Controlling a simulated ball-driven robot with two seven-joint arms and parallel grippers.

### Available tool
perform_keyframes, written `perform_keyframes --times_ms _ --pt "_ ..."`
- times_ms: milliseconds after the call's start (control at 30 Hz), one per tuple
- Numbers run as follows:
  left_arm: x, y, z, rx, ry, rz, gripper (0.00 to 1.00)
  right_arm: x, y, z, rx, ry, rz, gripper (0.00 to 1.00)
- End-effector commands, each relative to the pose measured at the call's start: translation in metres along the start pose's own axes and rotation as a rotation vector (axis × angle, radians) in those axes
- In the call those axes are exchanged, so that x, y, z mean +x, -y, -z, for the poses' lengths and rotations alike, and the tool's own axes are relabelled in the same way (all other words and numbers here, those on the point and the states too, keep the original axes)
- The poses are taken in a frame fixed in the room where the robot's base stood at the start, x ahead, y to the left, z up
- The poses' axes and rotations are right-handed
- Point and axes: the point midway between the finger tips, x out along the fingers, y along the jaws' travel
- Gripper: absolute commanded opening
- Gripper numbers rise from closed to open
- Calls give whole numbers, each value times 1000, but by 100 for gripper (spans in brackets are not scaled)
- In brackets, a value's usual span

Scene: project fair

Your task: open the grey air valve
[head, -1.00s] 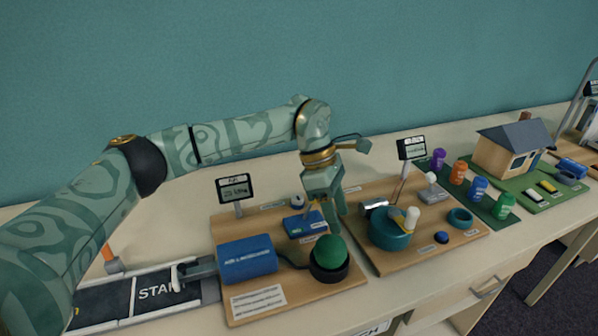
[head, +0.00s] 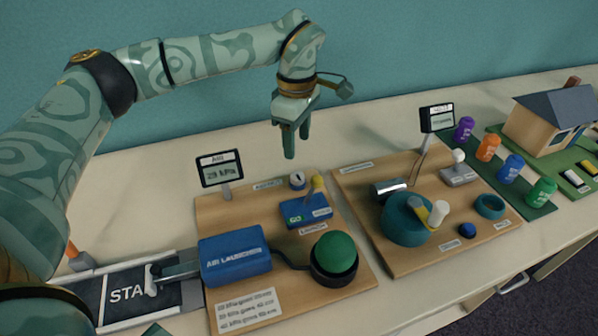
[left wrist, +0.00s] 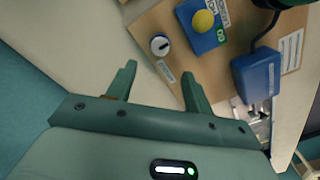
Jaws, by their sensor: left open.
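The grey air valve (head: 297,180) is a small round knob with a dark pointer mark, at the back of the left wooden board. It also shows in the left wrist view (left wrist: 160,45), just beyond the fingertips. My left gripper (head: 292,146) is open and empty, pointing down above and behind the valve, apart from it. In the left wrist view its two spread fingers (left wrist: 158,72) point toward the board, with the knob ahead of the gap. A display (head: 220,171) on the board seems to read 29 kPa. My right gripper is not in view.
A blue launch box (head: 305,211) with a yellow-topped lever stands close in front of the valve. A blue air launcher (head: 234,256) and green dome button (head: 335,253) are nearer. Another board with a teal pot (head: 404,222) is to the right. The tabletop behind the valve is clear.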

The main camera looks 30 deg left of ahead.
Motion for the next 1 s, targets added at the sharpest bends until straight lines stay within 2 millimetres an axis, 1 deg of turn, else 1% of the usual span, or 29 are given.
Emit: perform_keyframes --times_ms 33,100,200,333,500,800,833,867,900,967,1000 --pt "20 0 0 2 1 7 52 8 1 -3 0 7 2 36" --pt "38 0 0 1 1 7 52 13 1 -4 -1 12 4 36" --pt "60 0 -1 1 2 6 52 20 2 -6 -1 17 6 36" --pt "81 0 -1 1 1 4 52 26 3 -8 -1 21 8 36" --pt "93 0 -1 0 2 1 52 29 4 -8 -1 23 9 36" --pt "94 0 -1 0 1 -1 52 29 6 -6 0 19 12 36" --pt "94 0 -1 0 1 -1 46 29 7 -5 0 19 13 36" --pt "94 0 -1 0 1 -1 38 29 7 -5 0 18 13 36" --pt "94 0 -1 0 1 -1 27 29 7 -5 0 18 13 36" --pt "94 0 -1 0 2 -1 10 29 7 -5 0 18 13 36" --pt "94 0 -1 0 2 -1 7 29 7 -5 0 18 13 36"
